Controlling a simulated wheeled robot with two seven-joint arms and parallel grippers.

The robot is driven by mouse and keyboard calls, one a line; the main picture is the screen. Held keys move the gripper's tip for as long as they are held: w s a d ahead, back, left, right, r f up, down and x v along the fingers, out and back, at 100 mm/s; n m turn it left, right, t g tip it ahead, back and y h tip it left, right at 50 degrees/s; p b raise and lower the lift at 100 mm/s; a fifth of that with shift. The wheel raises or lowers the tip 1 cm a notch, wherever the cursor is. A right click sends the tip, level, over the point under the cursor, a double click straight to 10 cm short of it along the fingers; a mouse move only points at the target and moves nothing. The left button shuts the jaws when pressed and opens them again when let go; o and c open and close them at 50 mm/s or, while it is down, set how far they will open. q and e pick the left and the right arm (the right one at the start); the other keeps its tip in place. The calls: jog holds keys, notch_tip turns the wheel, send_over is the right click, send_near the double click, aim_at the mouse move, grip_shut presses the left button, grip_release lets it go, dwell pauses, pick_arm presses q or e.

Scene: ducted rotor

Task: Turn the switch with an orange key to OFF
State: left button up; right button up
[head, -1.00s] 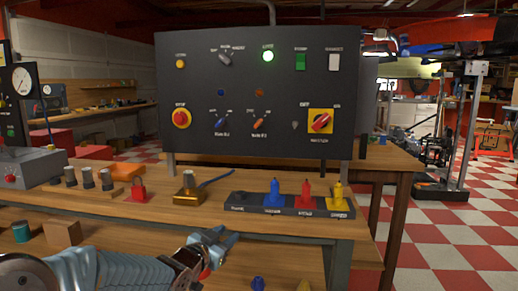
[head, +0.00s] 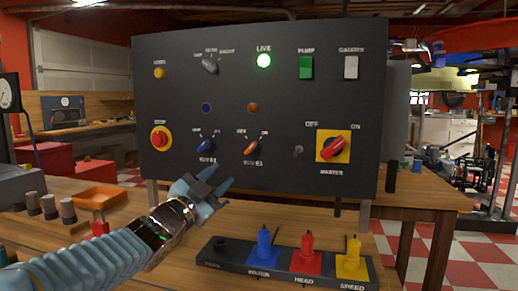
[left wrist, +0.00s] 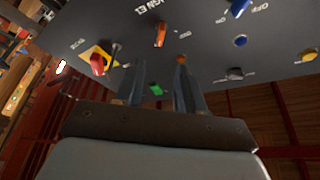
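The switch with an orange key (head: 251,146) is on the lower middle of the dark panel, between OFF and ON marks. Its key slants up to the right, toward the ON mark. It also shows at the top of the left wrist view (left wrist: 160,33). My left gripper (head: 212,182) is in front of the panel, below and left of the orange key and apart from it. In the left wrist view its two fingers (left wrist: 160,78) are spread with nothing between them. My right gripper is in neither view.
Left of the orange key is a blue key switch (head: 205,147); right is a red MASTER switch (head: 333,147) on yellow. The green LIVE lamp (head: 264,61) is lit. A dark rack (head: 225,263) with blue, red and yellow pieces stands on the bench below.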

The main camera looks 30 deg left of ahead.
aim_at(249, 150)
pick_arm(q)
jog(key=p+x, duration=0.3)
jog(key=x, duration=1.1)
jog(key=shift+s+r, duration=0.1)
jog(key=shift+c, duration=0.4)
grip_shut()
